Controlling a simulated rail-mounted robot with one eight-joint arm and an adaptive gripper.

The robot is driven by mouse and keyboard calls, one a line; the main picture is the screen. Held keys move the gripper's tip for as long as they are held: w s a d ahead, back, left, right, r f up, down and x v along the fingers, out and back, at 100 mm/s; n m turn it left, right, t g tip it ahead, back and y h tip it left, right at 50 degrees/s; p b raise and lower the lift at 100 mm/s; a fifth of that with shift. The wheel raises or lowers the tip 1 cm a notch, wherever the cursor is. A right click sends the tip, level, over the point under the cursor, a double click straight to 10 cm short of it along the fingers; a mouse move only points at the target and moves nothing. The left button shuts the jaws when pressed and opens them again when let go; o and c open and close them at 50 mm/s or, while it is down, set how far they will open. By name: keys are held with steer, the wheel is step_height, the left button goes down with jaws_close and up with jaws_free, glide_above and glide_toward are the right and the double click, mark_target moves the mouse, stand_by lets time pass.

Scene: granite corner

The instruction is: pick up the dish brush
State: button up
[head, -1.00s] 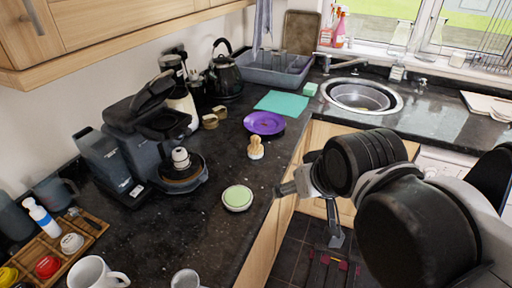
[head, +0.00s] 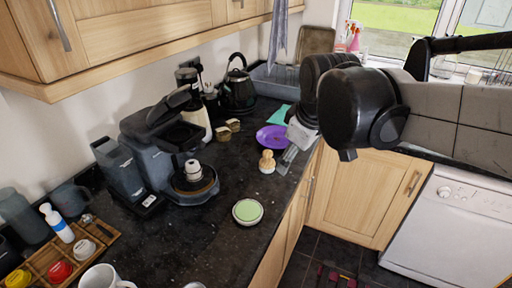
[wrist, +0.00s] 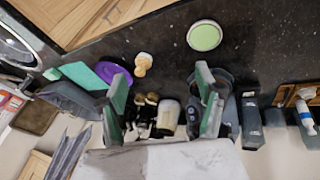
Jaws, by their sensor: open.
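The dish brush (head: 267,162), small with a pale wooden knob and a white base, stands on the dark counter near its front edge. It also shows in the wrist view (wrist: 144,64), beyond the fingertips and nearer the left finger. My gripper (head: 288,160) is just right of the brush in the head view, partly hidden by my arm. In the wrist view my gripper (wrist: 161,84) has its two green-padded fingers wide apart with nothing held between them. I see no contact with the brush.
A purple plate (head: 272,138) lies behind the brush, and a round green-topped dish (head: 247,211) lies in front. A coffee machine (head: 165,150) stands to the left. Small brass-coloured tins (head: 225,132) and a kettle (head: 238,88) are further back.

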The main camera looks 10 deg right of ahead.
steer(key=w+f+n+g, duration=0.1)
steer(key=w+n+g, duration=0.1)
steer(key=w+n, duration=0.75)
steer(key=n+g+p, duration=0.2)
steer(key=n+g, duration=0.1)
steer(key=n, duration=0.2)
glide_above(267, 163)
steer(key=f, duration=0.7)
steer(key=shift+w+d, duration=0.25)
steer(key=shift+d, duration=0.05)
steer(key=shift+w+f, duration=0.45)
steer(key=shift+f, duration=0.05)
steer(key=shift+f+n, duration=0.25)
steer(key=shift+f, duration=0.1)
step_height(267, 163, down, 13)
steer(key=shift+s+f+p, duration=0.1)
steer(key=shift+p, duration=0.45)
steer(key=c, duration=1.4)
steer(key=shift+o, duration=0.2)
